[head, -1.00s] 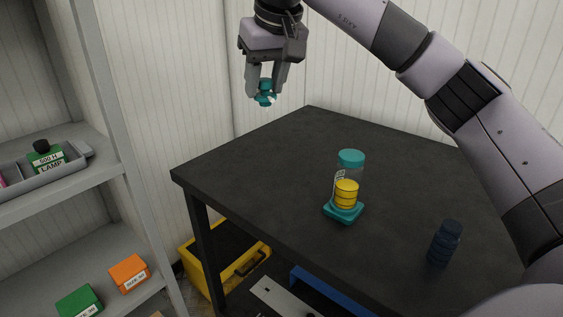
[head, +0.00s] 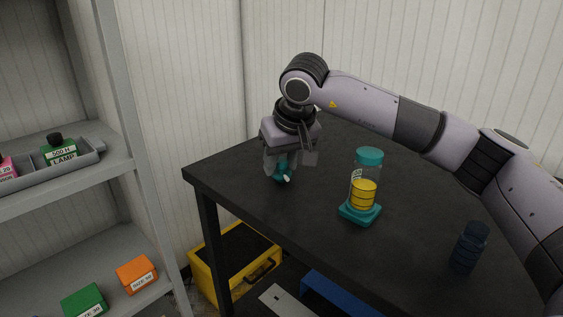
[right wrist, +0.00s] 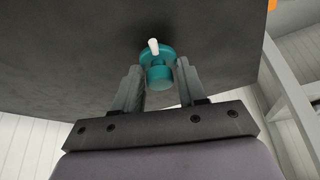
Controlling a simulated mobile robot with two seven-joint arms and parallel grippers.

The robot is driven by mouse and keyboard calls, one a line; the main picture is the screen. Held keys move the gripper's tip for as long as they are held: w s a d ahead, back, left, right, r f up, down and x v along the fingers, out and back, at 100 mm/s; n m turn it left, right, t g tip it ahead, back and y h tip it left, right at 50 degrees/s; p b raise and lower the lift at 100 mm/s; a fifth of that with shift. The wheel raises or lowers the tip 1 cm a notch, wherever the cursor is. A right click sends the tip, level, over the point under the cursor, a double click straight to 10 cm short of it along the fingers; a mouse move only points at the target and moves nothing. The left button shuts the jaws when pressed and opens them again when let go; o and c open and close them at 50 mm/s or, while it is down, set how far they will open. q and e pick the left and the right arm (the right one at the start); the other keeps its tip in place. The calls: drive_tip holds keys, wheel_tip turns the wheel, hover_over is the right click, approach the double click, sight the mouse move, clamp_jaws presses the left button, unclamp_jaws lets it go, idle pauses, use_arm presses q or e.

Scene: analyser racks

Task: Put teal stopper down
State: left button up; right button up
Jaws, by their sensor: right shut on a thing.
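The teal stopper (head: 281,172) is between the fingers of my right gripper (head: 283,168), over the left part of the dark table (head: 250,200). In the right wrist view the stopper (right wrist: 160,66) shows as a teal disc and knob with a small white tip, and the right gripper (right wrist: 159,85) is shut on it. Whether the stopper touches the table top cannot be told. My left gripper is not in view.
A dark blue ribbed container (head: 469,247) stands near the right edge. Shelves (head: 60,205) are at the left. The table around the gripper is clear.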

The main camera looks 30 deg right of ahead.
drive_tip(key=o, duration=0.9)
drive_tip(key=shift+f, duration=0.1)
drive_tip(key=shift+r, duration=0.25)
drive_tip(key=p+v, duration=0.1)
drive_tip(key=v, duration=1.1)
drive_tip(key=shift+p, duration=0.3)
drive_tip(key=shift+a+f, duration=0.1)
drive_tip(key=shift+f, duration=0.05)
